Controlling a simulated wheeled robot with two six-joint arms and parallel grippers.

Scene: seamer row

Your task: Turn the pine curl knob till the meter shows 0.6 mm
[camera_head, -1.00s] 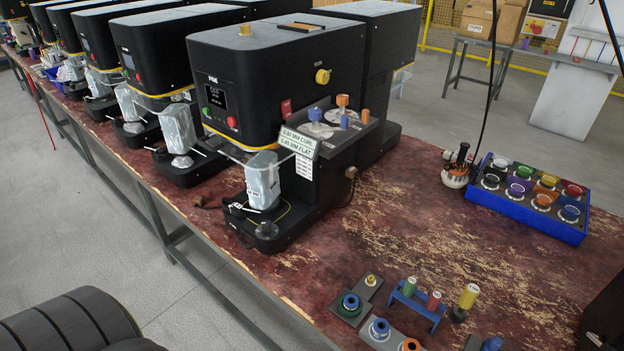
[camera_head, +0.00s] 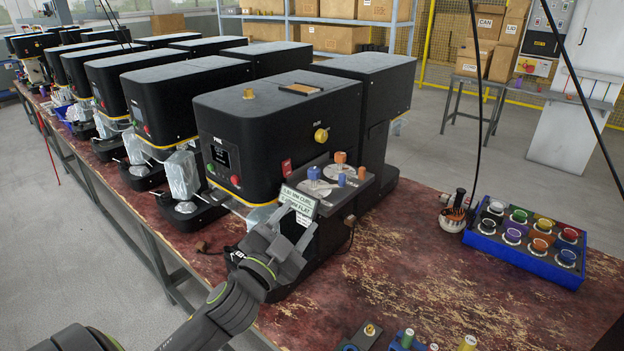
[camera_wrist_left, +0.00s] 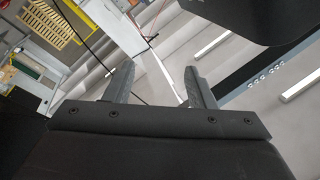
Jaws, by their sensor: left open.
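The nearest black seamer (camera_head: 270,125) carries a side panel with a large orange knob (camera_head: 340,158) and a large blue knob (camera_head: 313,173) on round pale dials, plus a small blue and a small orange knob. I cannot read which is the pine curl knob. The meter (camera_head: 220,156) is a small dark display on the seamer's front; its reading is too small to tell. A sign (camera_head: 298,201) with curl and flat values hangs below the panel. My left gripper (camera_head: 290,240) is open and empty in front of the seamer, below the sign; its fingers show in the wrist view (camera_wrist_left: 160,85).
A yellow knob (camera_head: 321,135) sits on the seamer's side. More seamers (camera_head: 165,105) stand in a row at left. A blue tray (camera_head: 525,255) of coloured pots is on the right of the worn red bench (camera_head: 440,290). Small coloured parts lie at the front edge.

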